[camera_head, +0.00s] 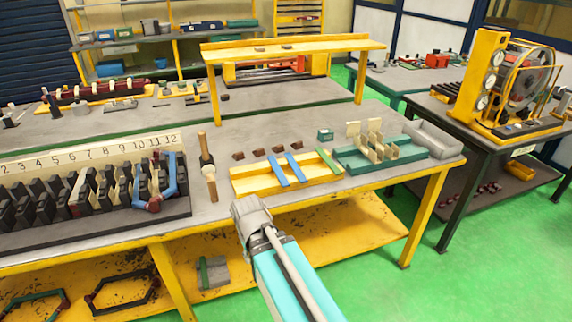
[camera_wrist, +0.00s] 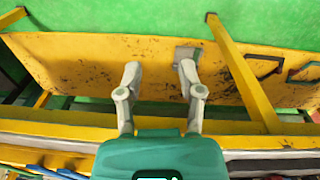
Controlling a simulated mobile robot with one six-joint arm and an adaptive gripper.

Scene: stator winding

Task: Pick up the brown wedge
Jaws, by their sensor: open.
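Several small brown wedges (camera_head: 258,151) lie in a row on the grey bench top, behind the yellow tray (camera_head: 240,189). Two more small brown pieces (camera_head: 260,49) lie on the raised yellow shelf; they are too small to tell if they are wedges. My gripper (camera_wrist: 159,70) is open and empty, its two fingers spread apart in the wrist view. In the head view my arm's end is in front of the bench's front edge, nearer than the tray and apart from the wedges. No wedge is clear in the wrist view.
A green tray (camera_head: 352,164) with cream pieces and a grey bin (camera_head: 431,138) stand right. The yellow lower shelf (camera_wrist: 80,65) fills much of the wrist view.

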